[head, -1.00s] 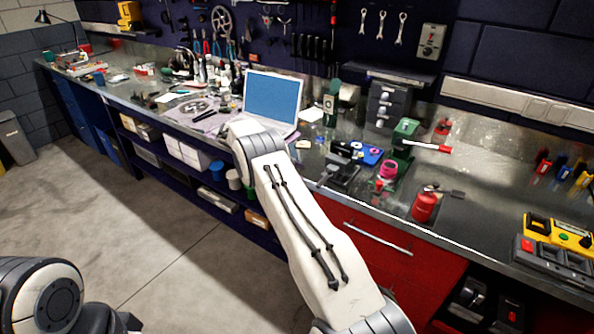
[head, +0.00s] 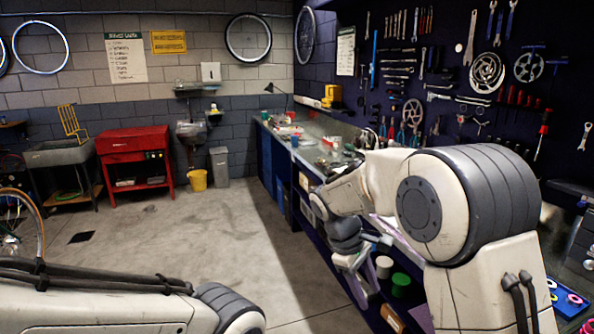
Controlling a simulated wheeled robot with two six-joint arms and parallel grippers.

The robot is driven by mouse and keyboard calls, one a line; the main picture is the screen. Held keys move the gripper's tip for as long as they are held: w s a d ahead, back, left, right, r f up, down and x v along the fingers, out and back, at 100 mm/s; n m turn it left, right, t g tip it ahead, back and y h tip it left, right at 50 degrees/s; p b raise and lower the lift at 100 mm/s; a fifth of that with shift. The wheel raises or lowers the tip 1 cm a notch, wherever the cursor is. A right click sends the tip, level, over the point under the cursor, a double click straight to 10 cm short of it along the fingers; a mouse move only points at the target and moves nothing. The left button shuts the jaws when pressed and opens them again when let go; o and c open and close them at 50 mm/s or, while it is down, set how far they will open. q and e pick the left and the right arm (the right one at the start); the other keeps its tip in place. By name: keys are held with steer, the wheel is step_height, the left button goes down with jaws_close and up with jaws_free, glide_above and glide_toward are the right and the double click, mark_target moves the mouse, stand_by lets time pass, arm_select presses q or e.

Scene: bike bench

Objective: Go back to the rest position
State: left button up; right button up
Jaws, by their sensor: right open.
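My right gripper (head: 362,262) hangs at the end of my bent right arm, near the middle of the head view. Its jaws are open and I see nothing between them. It shows in front of the workbench's shelf side, over the floor's edge; I cannot tell how far it is from the bench. My left arm lies across the bottom left of the view, and its gripper is out of the picture. My right arm hides much of the workbench (head: 321,124) top.
The bench runs along the right wall under a dark tool board (head: 450,125). A red cabinet (head: 135,146), a yellow bucket (head: 197,181) and a grey bin (head: 220,168) stand at the back. A bicycle wheel (head: 38,215) shows at the left edge.

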steer(key=s+a+m+y, duration=0.1)
steer(key=s+a, duration=0.4)
steer(key=s, duration=0.8)
steer(key=s+a+y, duration=0.4)
steer(key=s+a, duration=0.1)
steer(key=s, duration=0.9)
steer(key=shift+a+m+t+y, duration=0.15)
steer(key=shift+m+t+y, duration=0.15)
steer(key=shift+m+t, duration=0.1)
